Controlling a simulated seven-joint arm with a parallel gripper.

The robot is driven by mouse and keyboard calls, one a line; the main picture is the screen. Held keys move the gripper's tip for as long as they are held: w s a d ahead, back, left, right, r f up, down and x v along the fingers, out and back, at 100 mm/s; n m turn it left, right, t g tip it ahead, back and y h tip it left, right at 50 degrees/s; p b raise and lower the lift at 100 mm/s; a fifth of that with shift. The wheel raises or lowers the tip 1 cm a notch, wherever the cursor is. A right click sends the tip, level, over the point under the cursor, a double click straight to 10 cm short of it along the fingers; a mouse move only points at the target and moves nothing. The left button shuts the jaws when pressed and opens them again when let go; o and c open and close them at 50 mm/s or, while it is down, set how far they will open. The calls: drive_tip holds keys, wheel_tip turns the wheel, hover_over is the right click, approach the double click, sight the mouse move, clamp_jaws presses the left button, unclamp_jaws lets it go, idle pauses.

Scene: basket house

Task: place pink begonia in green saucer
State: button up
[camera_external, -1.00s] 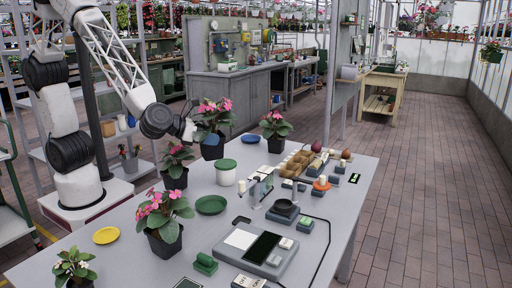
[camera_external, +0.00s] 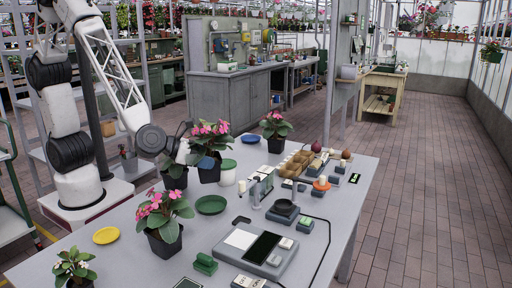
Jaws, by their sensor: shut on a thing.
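A pink-flowered plant in a dark pot (camera_external: 209,173), which I take as the pink begonia, is at my gripper (camera_external: 194,152). My gripper is shut on it; the fingers are small and partly hidden by the leaves. The plant is upright, behind the green saucer (camera_external: 211,205). I cannot tell exactly how far its pot is above the table. The green saucer lies empty on the table.
A yellow saucer (camera_external: 106,235) and blue saucer (camera_external: 250,139) are empty.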

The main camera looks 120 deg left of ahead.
sight(206, 174)
drive_tip(key=shift+f, duration=3.15)
drive_tip(key=shift+f, duration=0.1)
drive_tip(key=shift+f, duration=1.8)
drive_tip(key=shift+f, duration=0.35)
drive_tip(key=o, duration=0.8)
drive_tip(key=shift+r, duration=0.1)
